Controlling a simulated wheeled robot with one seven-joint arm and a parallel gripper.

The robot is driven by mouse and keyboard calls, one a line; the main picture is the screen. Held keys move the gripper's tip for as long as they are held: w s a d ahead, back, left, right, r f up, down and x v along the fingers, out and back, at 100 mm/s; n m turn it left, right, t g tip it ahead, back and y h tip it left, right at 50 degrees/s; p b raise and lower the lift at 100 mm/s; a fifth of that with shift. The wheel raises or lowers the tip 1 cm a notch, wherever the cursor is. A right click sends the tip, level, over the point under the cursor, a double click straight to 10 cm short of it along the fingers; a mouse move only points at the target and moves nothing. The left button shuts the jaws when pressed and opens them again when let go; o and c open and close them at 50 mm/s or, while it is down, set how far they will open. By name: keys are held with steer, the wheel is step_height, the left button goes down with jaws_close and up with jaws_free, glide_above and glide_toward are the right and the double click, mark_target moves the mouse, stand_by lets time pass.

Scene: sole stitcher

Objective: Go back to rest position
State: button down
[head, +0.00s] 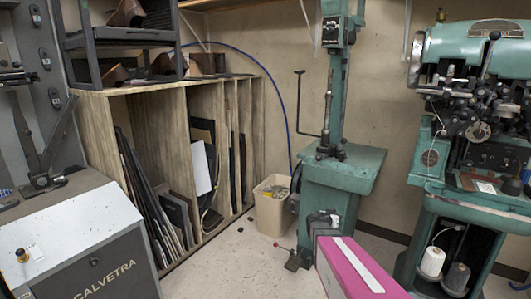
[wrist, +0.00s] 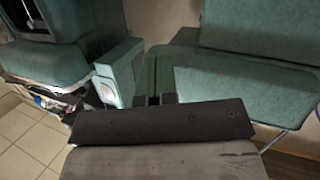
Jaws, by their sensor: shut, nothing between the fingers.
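In the wrist view my gripper (wrist: 153,95) is shut and empty. Its two short dark fingers stand close together beyond a dark bar with screws. Green machine surfaces (wrist: 245,85) lie beyond the fingertips, and I see no contact with them. In the head view I cannot clearly make out the gripper's fingers.
A green pedestal machine (head: 345,170) stands at the centre and a green stitching machine (head: 475,80) at right. A beige bin (head: 271,212) stands beside a wooden rack (head: 172,120). A grey Calvetra machine (head: 85,265) is at lower left. Bare floor (head: 222,268) shows between.

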steer(key=s+a+f+n+g+y, duration=0.2)
steer(key=s+a+g+y, duration=0.1)
steer(key=s, duration=0.4)
steer(key=s+a+f+n+g+y, duration=0.1)
steer(key=s+a+g+y, duration=0.2)
steer(key=s, duration=0.4)
steer(key=s+a+n+g+y, duration=0.3)
steer(key=s+a+n+y, duration=0.2)
steer(key=s+a, duration=0.3)
steer(key=a+y, duration=0.1)
steer(key=a, duration=0.2)
steer(key=shift+s+r+n+y, duration=0.25)
steer(key=shift+s+n+y, duration=0.05)
steer(key=shift+s+n, duration=0.1)
